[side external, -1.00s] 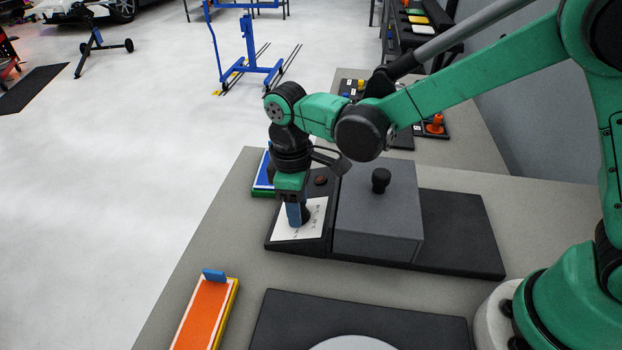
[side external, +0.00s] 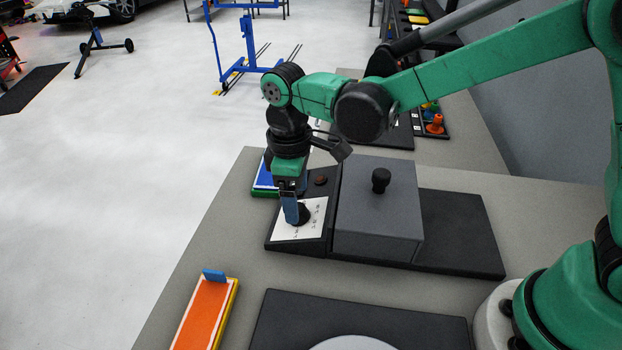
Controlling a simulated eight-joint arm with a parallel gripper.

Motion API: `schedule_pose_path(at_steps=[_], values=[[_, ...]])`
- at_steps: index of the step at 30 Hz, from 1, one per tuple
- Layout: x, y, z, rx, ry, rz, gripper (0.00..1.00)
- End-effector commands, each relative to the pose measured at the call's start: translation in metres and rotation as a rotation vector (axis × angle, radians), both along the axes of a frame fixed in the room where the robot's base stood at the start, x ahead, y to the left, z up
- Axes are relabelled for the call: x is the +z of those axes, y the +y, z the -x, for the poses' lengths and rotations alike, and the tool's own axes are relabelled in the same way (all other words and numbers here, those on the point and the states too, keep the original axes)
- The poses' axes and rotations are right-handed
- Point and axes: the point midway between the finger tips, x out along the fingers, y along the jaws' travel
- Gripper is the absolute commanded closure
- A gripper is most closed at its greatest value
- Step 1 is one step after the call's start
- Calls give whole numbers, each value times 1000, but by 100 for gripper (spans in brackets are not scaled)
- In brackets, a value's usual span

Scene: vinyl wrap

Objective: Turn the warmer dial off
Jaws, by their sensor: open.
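The warmer is a dark grey box (side external: 378,215) with a black knob on its lid, standing on a black base. The dial (side external: 304,215) is a small black knob on the white marked panel (side external: 313,231) at the warmer's left end. My gripper (side external: 292,220) points down at the dial, its blue fingers open. The near finger overlaps the dial's left side in this view; I cannot tell whether it touches. The dial's pointer and setting are hidden or too small to read. A dull red lamp (side external: 320,180) sits above the panel.
A blue pad with a green edge (side external: 263,178) lies behind the warmer's left end. An orange tray (side external: 203,312) with a blue tab is at the front left. A black plate (side external: 275,320) with a pale disc is in front. Bare grey table separates them.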

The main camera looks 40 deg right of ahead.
Motion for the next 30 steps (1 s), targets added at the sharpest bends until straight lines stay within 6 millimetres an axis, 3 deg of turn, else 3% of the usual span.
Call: schedule_pose_path(at_steps=[7, 20, 23, 30], values=[[29, 1, -1, 0, 0, 0, 24], [35, -1, 0, -9, -7, -3, 24], [43, -11, 2, -54, -41, -17, 24], [74, -63, 22, -313, -244, -100, 24]])
